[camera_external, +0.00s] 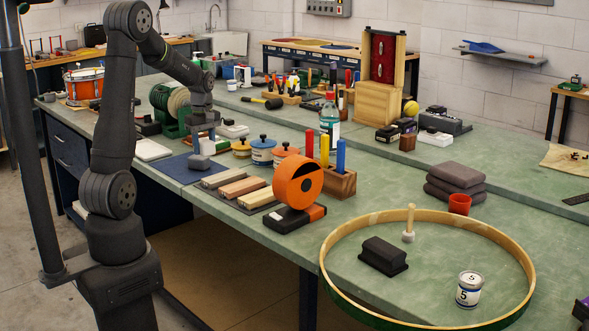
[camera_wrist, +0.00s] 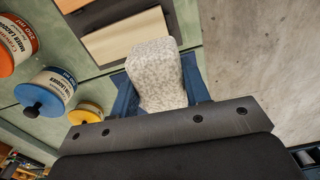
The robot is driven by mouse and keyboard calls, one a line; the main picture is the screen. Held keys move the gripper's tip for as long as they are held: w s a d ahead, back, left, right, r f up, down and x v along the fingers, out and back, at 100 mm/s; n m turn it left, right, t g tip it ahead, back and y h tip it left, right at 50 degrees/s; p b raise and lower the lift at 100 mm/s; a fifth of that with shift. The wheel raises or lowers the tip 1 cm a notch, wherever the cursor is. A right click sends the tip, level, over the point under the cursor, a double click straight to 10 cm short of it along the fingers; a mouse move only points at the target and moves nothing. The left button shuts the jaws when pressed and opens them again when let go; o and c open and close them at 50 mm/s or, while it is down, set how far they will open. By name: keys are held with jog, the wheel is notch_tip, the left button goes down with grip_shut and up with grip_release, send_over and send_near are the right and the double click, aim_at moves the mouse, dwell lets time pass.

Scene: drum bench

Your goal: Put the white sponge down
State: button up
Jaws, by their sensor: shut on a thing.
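The white sponge (camera_wrist: 157,75) is a pale speckled block in the middle of the wrist view. My gripper (camera_wrist: 160,95) is shut on it, with a blue finger on each side. In the external view the sponge (camera_external: 207,146) shows small and greyish under my gripper (camera_external: 203,137). It is over or close to the blue mat (camera_external: 187,168) near the bench's front edge. I cannot tell whether the sponge touches the mat.
Right of the sponge stand a yellow-lidded tin (camera_external: 241,149), a blue tin (camera_external: 262,152) and an orange tin (camera_external: 286,154). Wooden blocks (camera_external: 240,187) lie in front. A green grinder-like machine (camera_external: 169,108) stands behind. A white pad (camera_external: 152,149) lies left of the mat.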

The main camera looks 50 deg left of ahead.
jog(key=shift+s+a, duration=0.2)
jog(key=shift+a, duration=0.2)
send_over(183, 176)
jog(key=shift+n, duration=0.3)
notch_tip(183, 176, down, 7)
jog(key=shift+w+r, duration=0.1)
jog(key=shift+f, duration=2)
jog(key=shift+f, duration=0.2)
jog(key=o, duration=1)
jog(key=shift+c, duration=0.2)
jog(key=shift+r, duration=0.1)
